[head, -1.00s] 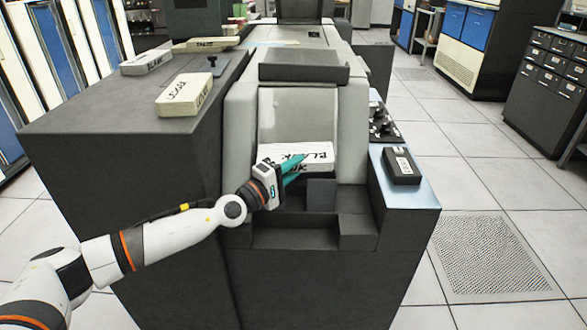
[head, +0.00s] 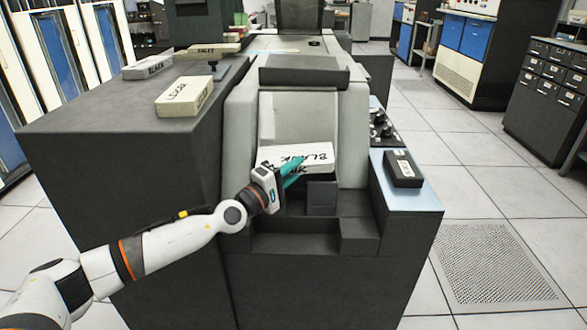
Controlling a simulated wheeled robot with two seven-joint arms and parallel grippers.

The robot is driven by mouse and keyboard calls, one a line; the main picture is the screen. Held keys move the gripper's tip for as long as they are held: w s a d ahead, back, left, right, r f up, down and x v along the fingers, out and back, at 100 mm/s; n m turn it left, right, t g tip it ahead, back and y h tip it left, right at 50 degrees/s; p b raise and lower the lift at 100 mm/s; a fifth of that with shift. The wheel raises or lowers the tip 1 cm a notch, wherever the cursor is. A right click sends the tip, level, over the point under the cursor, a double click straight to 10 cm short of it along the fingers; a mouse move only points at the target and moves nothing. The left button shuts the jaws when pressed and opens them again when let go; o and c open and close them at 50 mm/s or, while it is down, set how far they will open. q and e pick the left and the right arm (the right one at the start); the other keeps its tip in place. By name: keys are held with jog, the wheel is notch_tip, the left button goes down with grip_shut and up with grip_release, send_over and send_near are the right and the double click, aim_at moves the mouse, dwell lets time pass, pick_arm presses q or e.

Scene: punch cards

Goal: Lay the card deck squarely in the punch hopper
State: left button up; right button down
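A white card deck (head: 318,157) marked BLANK lies at the punch hopper (head: 300,118), in front of its sloped grey back plate. The deck sits slightly askew, its left end lower in the picture than its right. My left gripper (head: 296,170) reaches in from the lower left, its teal fingers across the deck's left front part. The fingers overlap the deck in the picture, and I cannot tell whether they are closed on it. The deck's underside and its contact with the hopper floor are hidden. My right gripper is not in view.
Another deck (head: 184,97) lies on the dark cabinet top at left, with two more boxes (head: 147,67) (head: 215,50) behind it. A black box (head: 402,168) sits on the blue side shelf (head: 410,195). A dark ledge (head: 295,238) lies below the hopper.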

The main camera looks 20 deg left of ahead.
pick_arm(q)
jog(key=shift+o, duration=0.7)
notch_tip(320, 180, down, 8)
jog(key=s+g, duration=0.1)
jog(key=shift+s+d+f+g, duration=0.15)
jog(key=shift+s+d+g, duration=0.05)
jog(key=shift+g, duration=0.1)
jog(key=shift+s+a+r+p, duration=0.3)
jog(key=shift+s+r, duration=0.05)
jog(key=shift+s, duration=0.2)
jog(key=o, duration=0.5)
jog(key=s+a, duration=0.1)
jog(key=s+a+r, duration=0.1)
jog(key=s+a, duration=0.1)
jog(key=shift+r, duration=0.1)
jog(key=shift+c, duration=0.2)
jog(key=shift+t, duration=0.8)
jog(key=s+r, duration=0.1)
jog(key=s+a+r, duration=0.1)
jog(key=s, duration=0.1)
jog(key=s+a+r, duration=0.1)
jog(key=shift+s+a+r, duration=0.1)
jog(key=shift+s+r, duration=0.2)
jog(key=shift+r, duration=0.05)
jog(key=c, duration=0.3)
jog(key=shift+s+r+p, duration=0.25)
jog(key=shift+r+p, duration=0.05)
jog(key=shift+r, duration=0.1)
